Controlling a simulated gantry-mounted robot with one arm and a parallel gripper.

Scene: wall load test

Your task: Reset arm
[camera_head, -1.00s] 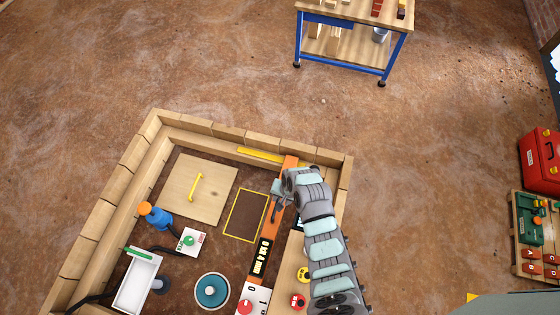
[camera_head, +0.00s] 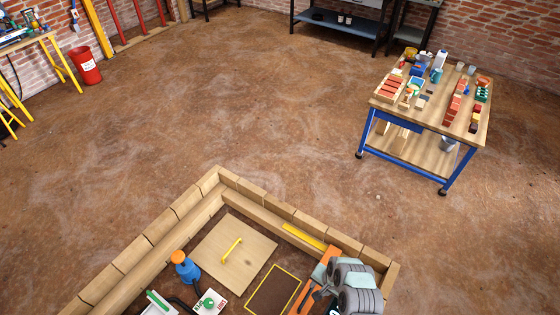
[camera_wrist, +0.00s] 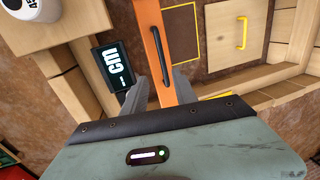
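My gripper (camera_wrist: 161,92) points down over an orange tool (camera_wrist: 149,24) with a black bar handle (camera_wrist: 160,50). In the wrist view its two grey fingers stand apart, one on each side of the orange body, with nothing seen gripped. I cannot tell whether they touch it. In the head view, my gripper (camera_head: 318,278) and wrist are at the lower right, over the same orange tool (camera_head: 300,302). The lower part of the arm is out of frame.
A blue-legged workbench (camera_head: 430,110) stands beyond. Open floor lies between.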

